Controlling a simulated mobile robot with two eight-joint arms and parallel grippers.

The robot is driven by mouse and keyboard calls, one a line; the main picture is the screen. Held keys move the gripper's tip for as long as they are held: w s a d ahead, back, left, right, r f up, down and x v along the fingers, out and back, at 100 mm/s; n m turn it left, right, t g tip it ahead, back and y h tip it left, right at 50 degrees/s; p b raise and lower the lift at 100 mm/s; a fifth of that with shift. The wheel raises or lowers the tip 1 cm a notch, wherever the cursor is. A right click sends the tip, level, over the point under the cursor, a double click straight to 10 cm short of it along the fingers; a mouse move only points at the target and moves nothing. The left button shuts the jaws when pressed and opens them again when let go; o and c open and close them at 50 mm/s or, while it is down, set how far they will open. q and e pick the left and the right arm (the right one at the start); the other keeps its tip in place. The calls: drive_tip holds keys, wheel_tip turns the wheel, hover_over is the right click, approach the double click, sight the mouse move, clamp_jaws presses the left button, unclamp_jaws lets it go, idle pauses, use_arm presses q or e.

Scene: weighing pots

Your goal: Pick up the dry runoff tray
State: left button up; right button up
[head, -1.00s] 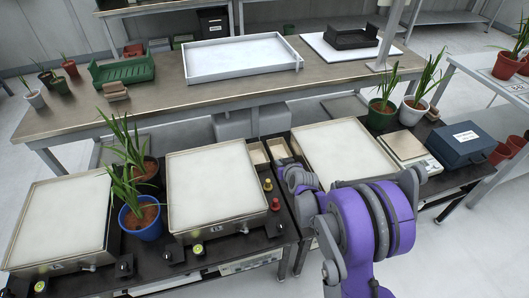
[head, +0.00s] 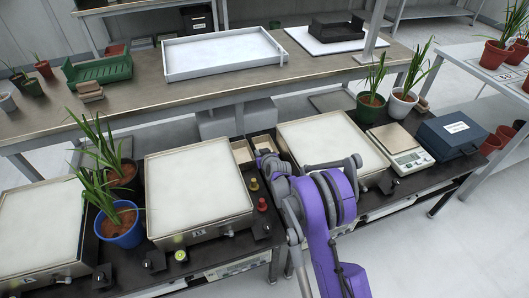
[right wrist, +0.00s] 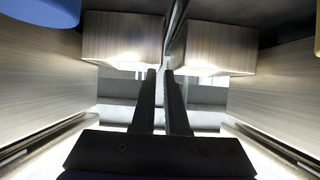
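A shallow white tray (head: 170,72) lies empty on the back bench. Wide metal-framed trays with pale flat surfaces (head: 200,185) stand on the dark front bench, one of them at the right (head: 330,145). No mark tells me which is the dry runoff tray. My right gripper (head: 266,160) is low over the front bench, between two of these framed trays, and its fingertips are hidden in the head view. In the right wrist view its two dark fingers (right wrist: 160,76) are close together with a thin gap and nothing visible between them. My left gripper is out of view.
Small open wooden boxes (head: 242,151) sit by my right gripper. Red and yellow knobs (head: 262,204), a blue pot (head: 120,225), a scale (head: 402,148) and a blue case (head: 451,135) share the front bench. A green rack (head: 98,70) stands on the back bench.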

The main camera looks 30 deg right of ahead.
drive_tip(key=x, duration=0.3)
drive_tip(key=shift+w+d+b, duration=0.1)
drive_tip(key=shift+w+b, duration=0.2)
drive_tip(key=shift+c, duration=0.2)
clamp_jaws()
idle(0.8)
drive_tip(key=shift+r, duration=0.15)
